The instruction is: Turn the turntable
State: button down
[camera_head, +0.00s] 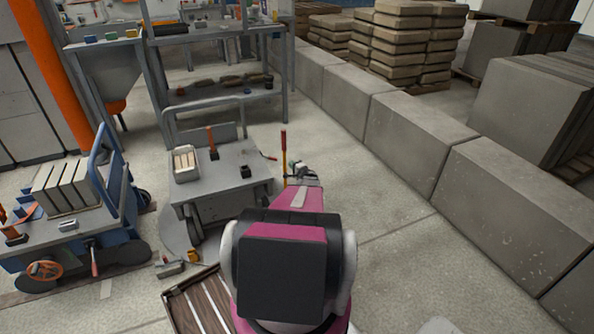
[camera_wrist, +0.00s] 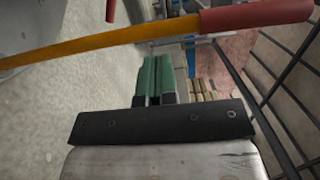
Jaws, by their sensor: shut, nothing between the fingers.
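A round grey plate (camera_head: 176,238), which looks like the turntable, lies low under the grey cart; the cart hides much of it. A yellow bar with a red grip (camera_head: 284,150) stands upright just left of my gripper (camera_head: 299,171). In the wrist view the yellow bar (camera_wrist: 120,41) crosses in front of my green fingertips (camera_wrist: 153,62), with its red grip (camera_wrist: 255,16) at the upper right. My fingers are shut together with nothing between them. I cannot tell whether they touch the bar.
The grey cart (camera_head: 225,172) carries a white box (camera_head: 186,176) of blocks. A blue cart (camera_head: 100,228) stands at the left. A row of concrete blocks (camera_head: 410,135) closes off the right. A slatted wooden panel (camera_head: 198,303) lies in front. Floor is clear between my arm and the blocks.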

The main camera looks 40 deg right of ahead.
aim_at(285, 158)
jog(key=shift+w+d, duration=0.15)
jog(key=shift+w, duration=2.4)
jog(key=shift+w, duration=0.1)
